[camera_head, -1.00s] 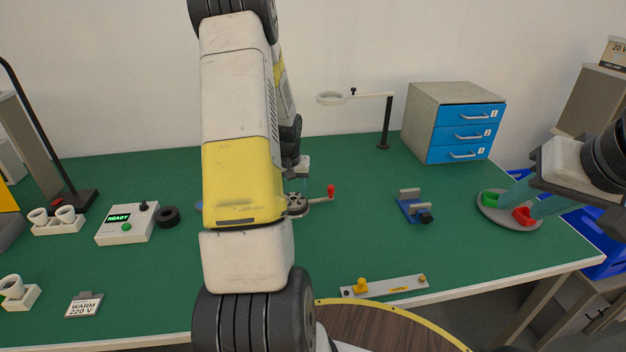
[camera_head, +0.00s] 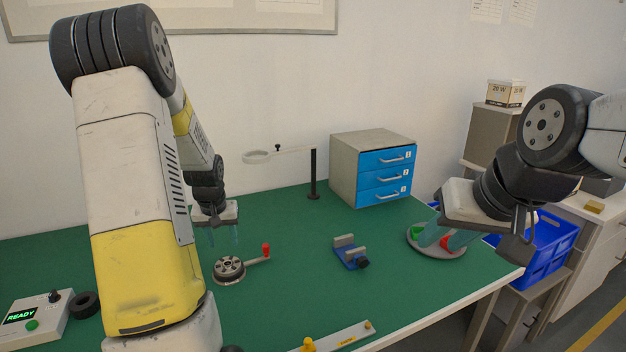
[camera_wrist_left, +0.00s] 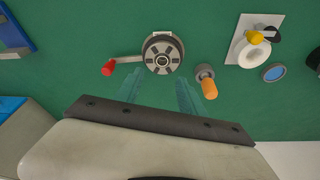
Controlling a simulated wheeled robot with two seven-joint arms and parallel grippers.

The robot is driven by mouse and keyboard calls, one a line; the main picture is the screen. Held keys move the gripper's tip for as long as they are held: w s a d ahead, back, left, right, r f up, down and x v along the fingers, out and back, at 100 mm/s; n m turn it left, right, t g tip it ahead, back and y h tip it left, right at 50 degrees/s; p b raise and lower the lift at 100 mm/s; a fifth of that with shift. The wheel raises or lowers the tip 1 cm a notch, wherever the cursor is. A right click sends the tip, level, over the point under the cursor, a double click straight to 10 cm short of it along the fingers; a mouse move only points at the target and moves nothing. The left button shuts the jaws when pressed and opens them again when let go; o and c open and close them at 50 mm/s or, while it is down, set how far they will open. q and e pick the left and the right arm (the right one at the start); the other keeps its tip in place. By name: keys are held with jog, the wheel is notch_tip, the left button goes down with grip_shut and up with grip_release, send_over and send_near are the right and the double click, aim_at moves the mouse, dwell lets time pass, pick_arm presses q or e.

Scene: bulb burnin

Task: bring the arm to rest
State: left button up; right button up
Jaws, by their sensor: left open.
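My left gripper (camera_head: 223,236) is open and empty. Its clear teal fingers point down over the green bench, just behind the round grey crank device (camera_head: 229,268) with a red knob (camera_head: 266,250). In the left wrist view the fingers (camera_wrist_left: 158,92) are spread, with the crank device (camera_wrist_left: 162,53) beyond them and an orange-handled piece (camera_wrist_left: 207,85) to the right. My right gripper (camera_head: 445,237) hangs at the right, its clear fingers apart, in front of a grey round dish (camera_head: 445,253) with a green part and a red part (camera_head: 444,243).
A blue clamp-like fixture (camera_head: 350,254) stands mid-bench. A drawer cabinet (camera_head: 372,168) and a ring stand (camera_head: 314,175) are at the back. A bar with yellow knobs (camera_head: 338,338) lies at the front edge. A READY box (camera_head: 38,322) is at lower left.

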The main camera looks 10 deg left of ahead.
pick_arm(q)
jog(key=s+d+r+t, duration=0.1)
jog(key=s+d+r, duration=0.3)
jog(key=d+r, duration=0.45)
jog(key=s+d+r+m+t+h, duration=0.1)
jog(key=s+d+r+m, duration=0.1)
jog(key=s+d+r, duration=0.4)
jog(key=s+d+r+m+t+h, duration=0.1)
jog(key=s+d+r, duration=0.5)
jog(key=s, duration=0.7)
jog(key=shift+r+m+h, duration=0.4)
jog(key=shift+r+h, duration=0.1)
jog(key=shift+r, duration=0.15)
